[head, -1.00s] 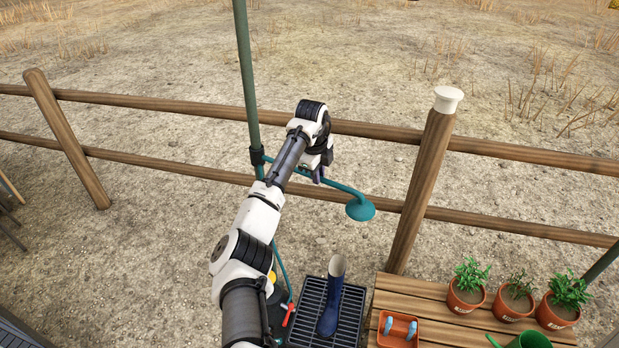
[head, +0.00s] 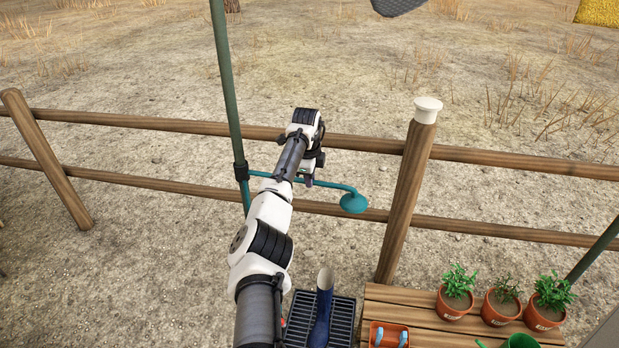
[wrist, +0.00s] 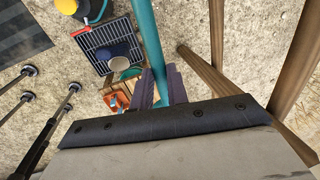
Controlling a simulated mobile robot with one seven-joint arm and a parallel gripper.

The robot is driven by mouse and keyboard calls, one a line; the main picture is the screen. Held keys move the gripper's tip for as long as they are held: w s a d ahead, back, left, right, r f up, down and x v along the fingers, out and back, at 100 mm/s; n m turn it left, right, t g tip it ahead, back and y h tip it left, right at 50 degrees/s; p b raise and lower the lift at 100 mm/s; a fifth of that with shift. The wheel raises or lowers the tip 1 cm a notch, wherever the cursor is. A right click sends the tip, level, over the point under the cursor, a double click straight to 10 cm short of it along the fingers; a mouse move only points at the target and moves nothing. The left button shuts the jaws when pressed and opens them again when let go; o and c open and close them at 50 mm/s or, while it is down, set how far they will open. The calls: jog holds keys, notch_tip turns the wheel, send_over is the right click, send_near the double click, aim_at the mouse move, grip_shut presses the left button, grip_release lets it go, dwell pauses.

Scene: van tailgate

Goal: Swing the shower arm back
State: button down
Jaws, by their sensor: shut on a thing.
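The teal shower arm (head: 330,186) reaches out to the right from a black joint (head: 241,171) on the dark green pole (head: 228,95). Its round shower head (head: 354,203) hangs at the outer end, left of the capped fence post. My gripper (head: 309,181) is shut on the shower arm, between the joint and the head. In the wrist view the purple fingers (wrist: 160,90) lie on both sides of the teal tube (wrist: 149,40). My own arm links hide part of the tube in the head view.
A wooden rail fence (head: 480,154) runs behind the shower arm, with a white-capped post (head: 404,190) to the right. Below are a black grate (head: 341,320) with a blue boot (head: 322,310) and a wooden platform (head: 410,302) with several potted plants.

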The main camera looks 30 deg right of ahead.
jog(key=c, duration=1.4)
grip_release()
jog(key=shift+o, duration=0.2)
notch_tip(320, 180, up, 14)
jog(key=s+a+b, duration=0.1)
jog(key=s+b, duration=0.1)
jog(key=b, duration=0.1)
jog(key=shift+a+f, duration=0.25)
jog(key=shift+a, duration=0.15)
